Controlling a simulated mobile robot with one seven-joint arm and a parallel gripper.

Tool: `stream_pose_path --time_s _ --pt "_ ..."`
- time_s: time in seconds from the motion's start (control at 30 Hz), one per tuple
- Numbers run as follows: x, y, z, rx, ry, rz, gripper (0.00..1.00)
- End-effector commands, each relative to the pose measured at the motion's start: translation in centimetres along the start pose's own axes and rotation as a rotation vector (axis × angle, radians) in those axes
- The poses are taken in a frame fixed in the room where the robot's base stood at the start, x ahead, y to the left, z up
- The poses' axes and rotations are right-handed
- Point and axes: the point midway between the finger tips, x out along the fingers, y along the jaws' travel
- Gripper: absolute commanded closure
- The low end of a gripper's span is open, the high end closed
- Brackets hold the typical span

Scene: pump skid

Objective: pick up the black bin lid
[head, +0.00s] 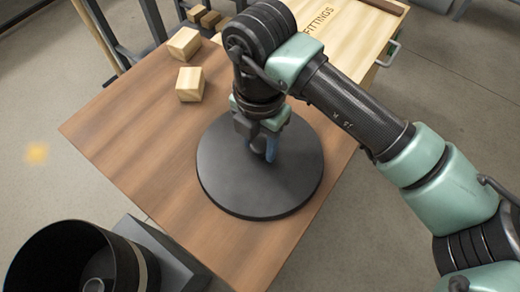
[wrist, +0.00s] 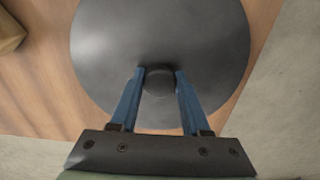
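The black bin lid (head: 222,171) is a round, dark grey disc lying on the wooden table. In the wrist view the lid (wrist: 107,45) fills the upper middle, and its small round knob (wrist: 158,82) stands near its centre. My gripper (wrist: 159,73) comes down over the lid, with one blue finger on each side of the knob. The fingers look pressed against the knob, with no clear gap. In the head view my gripper (head: 264,155) and wrist hide the knob and the far part of the lid. The lid looks flat on the table.
A black open bin (head: 60,262) stands at the lower left, beside a grey box (head: 160,255) by the table edge. Two wooden blocks (head: 190,84) (head: 184,44) lie on the table (head: 130,130) behind the lid. A wooden case marked FITTINGS (head: 345,30) is at the back right.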

Motion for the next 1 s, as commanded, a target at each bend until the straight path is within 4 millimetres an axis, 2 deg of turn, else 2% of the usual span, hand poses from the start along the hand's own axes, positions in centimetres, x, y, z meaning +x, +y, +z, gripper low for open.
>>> stream_pose_path --time_s 0.03,0.17,0.53,0.67,0.8,1.0 --pt "0.0 0.0 0.0 0.000 0.000 0.000 0.75" --pt "0.0 0.0 0.0 0.000 0.000 0.000 0.99" --pt "-0.4 0.0 0.0 0.000 -0.001 0.000 1.00" --pt "-2.3 0.0 0.1 0.000 -0.004 0.000 1.00" --pt "-5.3 0.0 0.1 -0.001 -0.004 0.001 1.00" --pt "-8.8 0.0 0.1 -0.001 -0.002 0.000 1.00"
